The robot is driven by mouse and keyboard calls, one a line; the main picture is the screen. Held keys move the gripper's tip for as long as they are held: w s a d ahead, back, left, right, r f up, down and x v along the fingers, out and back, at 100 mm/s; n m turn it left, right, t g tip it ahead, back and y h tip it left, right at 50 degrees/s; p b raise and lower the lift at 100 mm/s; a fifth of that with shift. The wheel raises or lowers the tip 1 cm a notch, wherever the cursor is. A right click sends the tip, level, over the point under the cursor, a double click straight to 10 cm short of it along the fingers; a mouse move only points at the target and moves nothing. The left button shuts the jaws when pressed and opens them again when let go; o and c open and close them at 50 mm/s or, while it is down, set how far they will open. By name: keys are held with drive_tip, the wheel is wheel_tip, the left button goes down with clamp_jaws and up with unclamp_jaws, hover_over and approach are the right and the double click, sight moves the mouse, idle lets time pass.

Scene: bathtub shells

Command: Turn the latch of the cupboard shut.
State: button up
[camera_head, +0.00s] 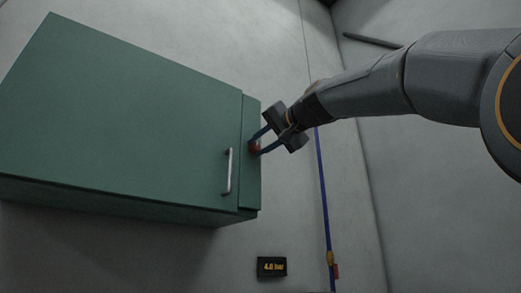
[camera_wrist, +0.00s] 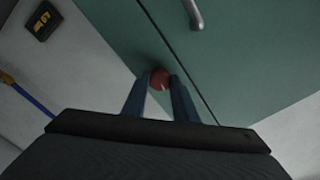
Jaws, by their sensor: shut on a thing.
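The green cupboard (camera_head: 120,110) hangs on the wall, and its door looks closed against the narrow side strip (camera_head: 251,180). The latch (camera_head: 254,148) is a small red-brown knob on that strip, right of the door's handle. In the wrist view the latch (camera_wrist: 160,79) shows as a round knob between my fingertips. My gripper (camera_head: 259,143) reaches in from the right with its blue fingers shut on the latch. The fingers also show in the wrist view (camera_wrist: 161,88). Part of the latch is hidden by the fingers, and I cannot tell which way it is turned.
A metal bar handle (camera_head: 228,171) stands out from the door close to the latch. A blue pipe (camera_head: 322,195) runs down the wall at right. The wall between is clear.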

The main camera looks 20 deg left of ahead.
drive_tip(key=shift+n, duration=0.6)
drive_tip(key=o, duration=1.1)
drive_tip(key=shift+c, duration=0.2)
drive_tip(key=b+v, duration=0.3)
drive_tip(key=v, duration=0.5)
drive_tip(key=shift+a, duration=0.1)
